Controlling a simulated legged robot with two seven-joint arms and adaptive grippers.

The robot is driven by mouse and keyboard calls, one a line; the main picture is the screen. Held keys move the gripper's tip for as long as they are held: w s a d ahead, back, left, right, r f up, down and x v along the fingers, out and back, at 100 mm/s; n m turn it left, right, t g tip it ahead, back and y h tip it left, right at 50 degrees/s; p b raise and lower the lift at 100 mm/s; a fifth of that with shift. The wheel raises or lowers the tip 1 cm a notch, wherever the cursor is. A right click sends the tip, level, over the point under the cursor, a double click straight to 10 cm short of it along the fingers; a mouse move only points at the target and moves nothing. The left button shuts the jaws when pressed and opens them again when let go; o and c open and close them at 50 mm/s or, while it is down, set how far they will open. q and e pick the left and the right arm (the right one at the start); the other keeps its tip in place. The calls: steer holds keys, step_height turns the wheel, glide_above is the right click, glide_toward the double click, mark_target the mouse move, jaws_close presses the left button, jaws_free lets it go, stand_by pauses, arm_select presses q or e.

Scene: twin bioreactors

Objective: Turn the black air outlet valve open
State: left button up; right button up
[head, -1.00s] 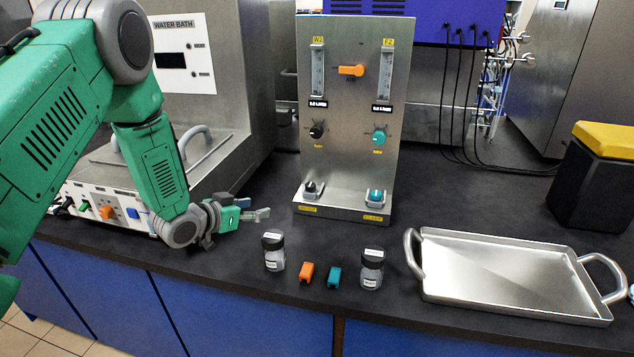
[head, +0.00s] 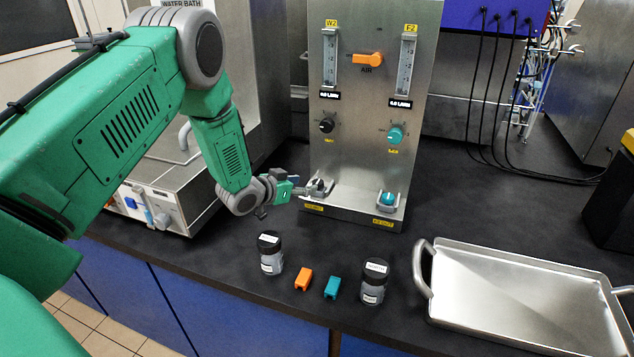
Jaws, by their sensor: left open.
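The steel panel (head: 352,165) stands upright on the dark bench. Its black outlet valve (head: 319,184) sits low at the left on the panel's foot, in a small metal bracket above a yellow label. My left gripper (head: 312,189) is open, reaching in from the left with its fingers at this valve. The fingers partly cover the valve, and I cannot tell whether they touch it. A teal outlet valve (head: 388,199) sits in the right bracket. Above are a black knob (head: 326,125), a teal knob (head: 396,134) and an orange AIR handle (head: 367,60). My right gripper is not in view.
Two black-capped jars (head: 270,253) (head: 374,282), an orange block (head: 304,279) and a teal block (head: 332,287) stand in front of the panel. A metal tray (head: 520,290) lies at right. The water bath (head: 170,180) is behind my left arm.

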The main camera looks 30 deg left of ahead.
mark_target(315, 182)
arm_select(q)
steer(key=x, duration=0.4)
steer(key=shift+w+a+f, duration=0.25)
steer(key=shift+w, duration=0.1)
steer(key=shift+w+d+f, duration=0.1)
steer(key=shift+w+d, duration=0.35)
steer(key=shift+w, duration=0.2)
steer(key=shift+a, duration=0.2)
jaws_close()
